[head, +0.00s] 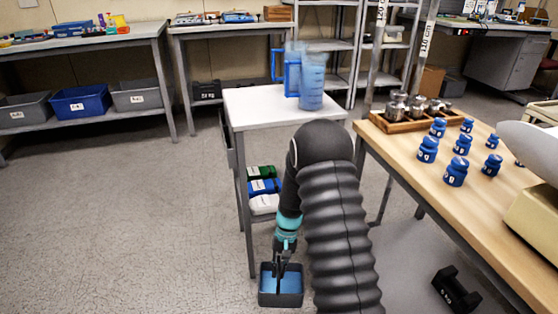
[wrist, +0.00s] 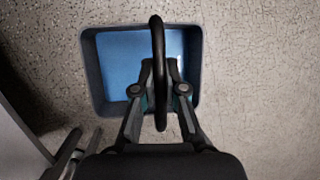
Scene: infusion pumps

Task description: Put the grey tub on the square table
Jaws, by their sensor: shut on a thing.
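The grey tub (head: 281,299) is low, beside the near leg of the square table, with a blue inside. In the wrist view the tub (wrist: 91,72) lies below my gripper (wrist: 160,75), its black handle (wrist: 158,30) standing up between the fingers. My gripper (head: 283,258) points down over the tub and is shut on that handle. I cannot tell whether the tub touches the floor. The square table (head: 255,107) has a white top, higher than the tub and behind it. Part of the table is hidden by my arm.
Two clear blue jugs (head: 311,82) stand at the back right of the square table; its front left is bare. Folded cloths (head: 263,187) lie beneath. A wooden table (head: 420,190) with blue weights is at right, a dumbbell (head: 456,290) below. Floor at left is clear.

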